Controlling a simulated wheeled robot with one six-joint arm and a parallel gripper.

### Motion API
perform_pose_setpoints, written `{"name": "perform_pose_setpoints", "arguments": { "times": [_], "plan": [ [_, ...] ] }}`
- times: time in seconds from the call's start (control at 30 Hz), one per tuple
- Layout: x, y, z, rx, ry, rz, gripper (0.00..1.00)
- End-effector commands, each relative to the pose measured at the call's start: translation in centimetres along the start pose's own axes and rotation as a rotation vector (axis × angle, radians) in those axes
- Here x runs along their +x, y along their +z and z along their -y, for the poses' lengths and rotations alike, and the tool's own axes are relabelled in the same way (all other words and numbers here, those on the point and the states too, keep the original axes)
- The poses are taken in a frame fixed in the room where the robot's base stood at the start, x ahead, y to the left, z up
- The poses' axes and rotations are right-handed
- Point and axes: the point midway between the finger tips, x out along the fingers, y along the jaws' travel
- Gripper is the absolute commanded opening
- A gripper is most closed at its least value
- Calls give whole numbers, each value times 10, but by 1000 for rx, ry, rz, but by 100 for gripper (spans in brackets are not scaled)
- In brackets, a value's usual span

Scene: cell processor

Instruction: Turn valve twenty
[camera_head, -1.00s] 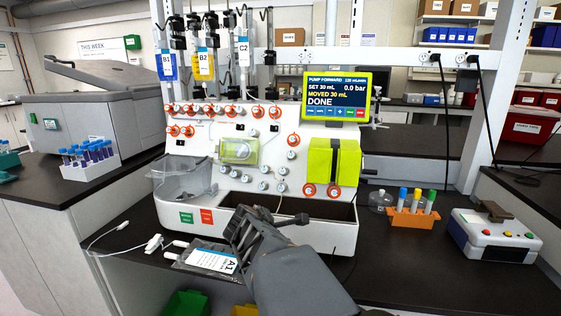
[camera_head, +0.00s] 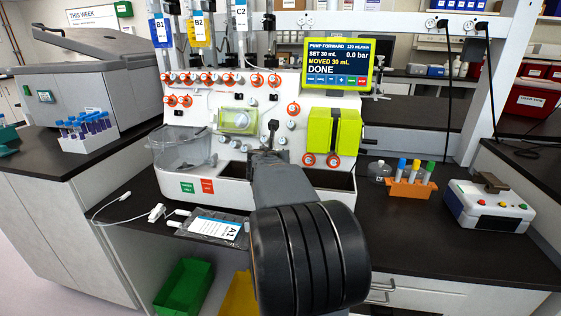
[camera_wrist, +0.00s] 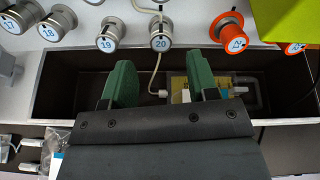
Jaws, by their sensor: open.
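Valve twenty (camera_wrist: 161,38) is a grey round knob with a blue-and-white "20" label, at the top middle of the wrist view. A cream tube (camera_wrist: 155,72) runs down beside it into the trough. My gripper (camera_wrist: 161,78) is open, with its green fingers spread and nothing between them. The fingertips sit below valve twenty in the picture, one to each side, apart from it. In the head view my gripper (camera_head: 268,150) is in front of the lower valve panel and largely hides that valve.
Valve 19 (camera_wrist: 108,38) is close on the left, and an orange valve (camera_wrist: 230,35) on the right. A dark trough (camera_wrist: 75,85) lies below the valves. A labelled bag (camera_head: 215,227) lies on the bench; an orange tube rack (camera_head: 408,190) stands at right.

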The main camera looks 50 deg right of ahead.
Motion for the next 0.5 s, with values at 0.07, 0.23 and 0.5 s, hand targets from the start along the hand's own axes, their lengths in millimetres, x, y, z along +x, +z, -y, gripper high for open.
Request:
{"name": "perform_pose_setpoints", "arguments": {
  "times": [0.07, 0.23, 0.5],
  "plan": [
    [16, -2, 0, 0, -2, -2, 54],
    [38, -1, 0, 0, 0, -1, 54],
    [54, 0, 0, 2, -1, 0, 54]
  ]
}}
